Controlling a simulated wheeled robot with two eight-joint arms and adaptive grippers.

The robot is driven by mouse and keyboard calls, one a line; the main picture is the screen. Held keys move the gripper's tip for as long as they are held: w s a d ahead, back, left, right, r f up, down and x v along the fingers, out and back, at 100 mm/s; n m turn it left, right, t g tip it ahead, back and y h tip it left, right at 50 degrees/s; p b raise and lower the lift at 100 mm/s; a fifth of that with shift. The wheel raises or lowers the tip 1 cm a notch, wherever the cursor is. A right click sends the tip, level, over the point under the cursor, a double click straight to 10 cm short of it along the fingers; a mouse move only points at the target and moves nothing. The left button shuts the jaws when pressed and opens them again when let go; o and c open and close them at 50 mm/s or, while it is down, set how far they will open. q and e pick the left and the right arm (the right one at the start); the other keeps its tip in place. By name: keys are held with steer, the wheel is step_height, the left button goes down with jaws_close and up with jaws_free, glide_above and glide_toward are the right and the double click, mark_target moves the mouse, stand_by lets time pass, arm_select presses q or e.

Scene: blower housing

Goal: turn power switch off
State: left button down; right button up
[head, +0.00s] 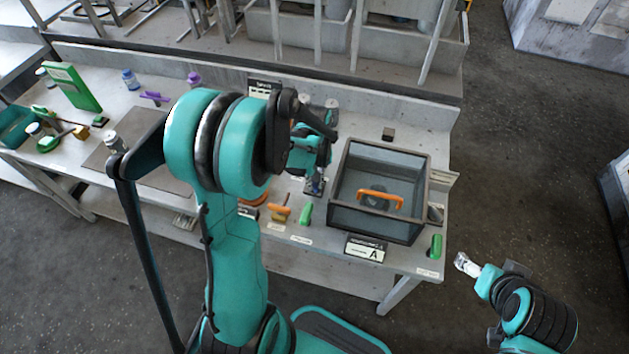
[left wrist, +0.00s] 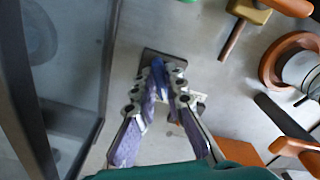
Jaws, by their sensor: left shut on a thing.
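A small dark base plate (left wrist: 152,55) lies flat on the table in the left wrist view; it appears to be the power switch. My left gripper (left wrist: 164,76) is over it, with its fingers shut on a narrow blue part standing up from the plate. The fingers hide most of that part, so its tilt cannot be told. In the head view my left gripper (head: 316,185) is just left of the glass-walled box, partly hidden by my own arm. My right gripper (head: 467,264) is over the floor, off the table's right end; its jaws are too small to read.
The glass-walled box (head: 425,188) with an orange handle (head: 380,198) stands close on the right. A green handle (head: 305,214) and an orange-handled tool (head: 279,214) lie in front. A sign marked A (head: 365,248) stands at the front edge. A green board (head: 72,87) stands far left.

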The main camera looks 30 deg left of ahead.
stand_by(0.4)
arm_select(q)
steer(key=c, duration=1.6)
jaws_free()
steer(key=shift+r, duration=0.1)
step_height(320, 180, up, 12)
steer(key=shift+f, duration=0.1)
steer(key=s+d+r+m+t, duration=0.1)
steer(key=s+d+m+t, duration=0.1)
steer(key=s+d+m, duration=0.1)
steer(key=s+d+r+m+t, duration=0.1)
steer(key=s+d+m+t, duration=0.1)
steer(key=s+d, duration=0.1)
steer(key=s+d+r+m+t, duration=0.1)
steer(key=s+d+m+t, duration=0.2)
steer(key=s+d, duration=0.1)
steer(key=shift+s+m, duration=0.3)
steer(key=shift+s, duration=0.05)
